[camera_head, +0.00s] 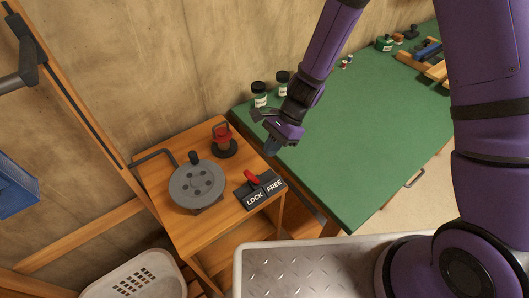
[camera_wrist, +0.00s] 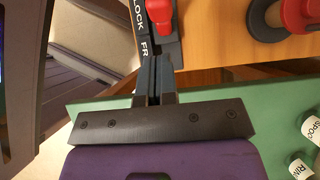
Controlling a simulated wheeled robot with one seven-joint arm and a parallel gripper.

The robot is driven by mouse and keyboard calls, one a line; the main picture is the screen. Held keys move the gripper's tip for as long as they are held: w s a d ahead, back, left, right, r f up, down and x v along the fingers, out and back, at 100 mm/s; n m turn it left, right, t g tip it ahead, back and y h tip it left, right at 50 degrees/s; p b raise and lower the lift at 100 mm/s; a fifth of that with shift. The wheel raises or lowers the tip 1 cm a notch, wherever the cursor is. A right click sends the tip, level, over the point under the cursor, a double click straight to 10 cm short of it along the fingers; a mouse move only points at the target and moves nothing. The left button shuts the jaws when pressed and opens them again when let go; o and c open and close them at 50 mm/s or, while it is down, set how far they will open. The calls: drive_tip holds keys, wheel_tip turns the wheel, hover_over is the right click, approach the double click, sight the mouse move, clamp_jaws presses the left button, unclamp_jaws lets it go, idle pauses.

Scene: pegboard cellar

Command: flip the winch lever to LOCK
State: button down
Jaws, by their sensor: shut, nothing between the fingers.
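The winch lever is a short red handle (camera_head: 252,179) on a dark plate (camera_head: 262,191) marked LOCK on the left and FREE on the right. It stands on the wooden stand's front right edge. I cannot tell surely which side the handle leans to. In the wrist view the red handle (camera_wrist: 160,12) is at the top, cut by the frame edge. My gripper (camera_head: 272,147) is shut and empty, above and to the right of the lever, apart from it. In the wrist view its fingers (camera_wrist: 154,72) point at the plate's FREE end and hide part of that word.
A grey winch drum (camera_head: 197,186) with a crank stands left on the wooden stand (camera_head: 168,152). A red-handled object on a dark round base (camera_head: 223,142) stands behind the lever. The green table (camera_head: 345,130) with jars (camera_head: 259,94) is to the right. A white basket (camera_head: 135,278) is at lower left.

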drive_tip(key=s+a+r+v, duration=0.1)
drive_tip(key=v, duration=0.9)
drive_tip(key=shift+a, duration=0.15)
drive_tip(key=shift+r, duration=0.2)
drive_tip(key=s+d+r+n+t+h, duration=0.1)
drive_tip(key=s+d+r+n+t, duration=0.15)
drive_tip(key=d+r, duration=0.5)
drive_tip(key=s+d+r+n+t+h, duration=0.15)
drive_tip(key=d+r+n, duration=0.25)
drive_tip(key=r, duration=0.6)
drive_tip(key=s+d+r+n+t+h, duration=0.1)
drive_tip(key=s+d+r+n+t, duration=0.1)
drive_tip(key=s+d+r, duration=0.2)
drive_tip(key=s+d+r+n+t+h, duration=0.2)
drive_tip(key=s+d+r, duration=0.3)
drive_tip(key=s, duration=0.5)
drive_tip(key=shift+s+d+r+n+t, duration=0.3)
drive_tip(key=shift+d+t, duration=0.2)
drive_tip(key=shift+d, duration=0.7)
